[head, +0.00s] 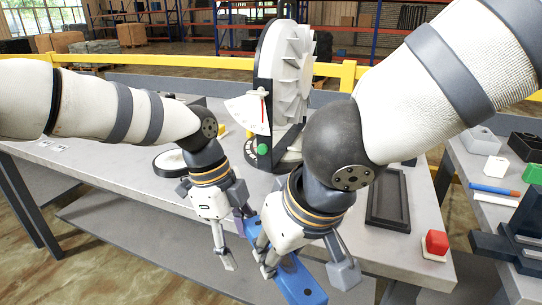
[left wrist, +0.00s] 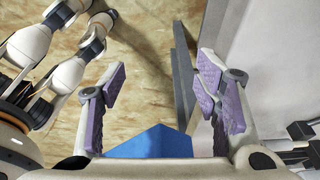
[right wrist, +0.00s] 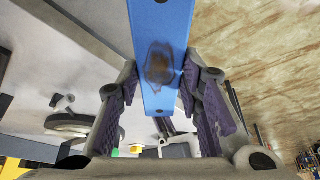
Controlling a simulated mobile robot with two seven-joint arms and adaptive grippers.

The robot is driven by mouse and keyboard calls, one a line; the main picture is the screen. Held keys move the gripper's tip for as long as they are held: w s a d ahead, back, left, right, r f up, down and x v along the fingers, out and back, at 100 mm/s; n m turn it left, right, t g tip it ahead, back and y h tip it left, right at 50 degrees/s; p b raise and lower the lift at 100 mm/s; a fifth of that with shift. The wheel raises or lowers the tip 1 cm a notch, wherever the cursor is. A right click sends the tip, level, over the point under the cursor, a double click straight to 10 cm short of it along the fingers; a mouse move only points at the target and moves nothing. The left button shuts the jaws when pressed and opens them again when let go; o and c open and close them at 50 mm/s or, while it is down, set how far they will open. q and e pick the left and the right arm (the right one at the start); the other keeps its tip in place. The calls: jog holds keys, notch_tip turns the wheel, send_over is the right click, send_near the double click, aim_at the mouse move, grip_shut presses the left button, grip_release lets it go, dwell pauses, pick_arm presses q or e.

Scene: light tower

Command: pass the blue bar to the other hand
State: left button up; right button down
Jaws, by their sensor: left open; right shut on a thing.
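The blue bar (head: 303,281) is held in the air in front of the table's near edge, slanting down to the right in the head view. My right gripper (head: 300,266) is shut on it. In the right wrist view the bar (right wrist: 163,25) runs between the purple finger pads and bears a dark brown smudge. My left gripper (head: 238,236) is open beside the bar's upper left end. In the left wrist view a blue end (left wrist: 152,143) shows low between the spread fingers (left wrist: 162,88). I cannot tell whether they touch it.
The grey table (head: 110,170) carries a tall white finned device (head: 287,75) with a dial, a dark tray (head: 388,200) and a red button block (head: 435,243). A second table at right holds blue and white sticks (head: 494,190) and small blocks. Floor is open below the bar.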

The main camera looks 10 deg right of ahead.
pick_arm(q)
jog(key=s+d+r+m+t+y, duration=0.1)
jog(key=d+r+m, duration=0.25)
jog(key=r, duration=0.55)
jog(key=s+d+r+m+y, duration=0.15)
jog(key=r+m, duration=0.35)
jog(key=r, duration=0.5)
pick_arm(e)
jog(key=shift+s+d, duration=0.1)
pick_arm(q)
jog(key=shift+m, duration=0.25)
jog(key=f, duration=1.2)
jog(key=shift+s+d+f, duration=0.1)
jog(key=shift+s+d, duration=0.1)
jog(key=shift+d, duration=0.1)
grip_shut()
jog(key=shift+d, duration=0.15)
pick_arm(e)
jog(key=c, duration=1)
grip_release()
jog(key=shift+a+r, duration=0.1)
jog(key=shift+a, duration=0.15)
jog(key=shift+c, duration=0.2)
jog(key=shift+d, duration=0.1)
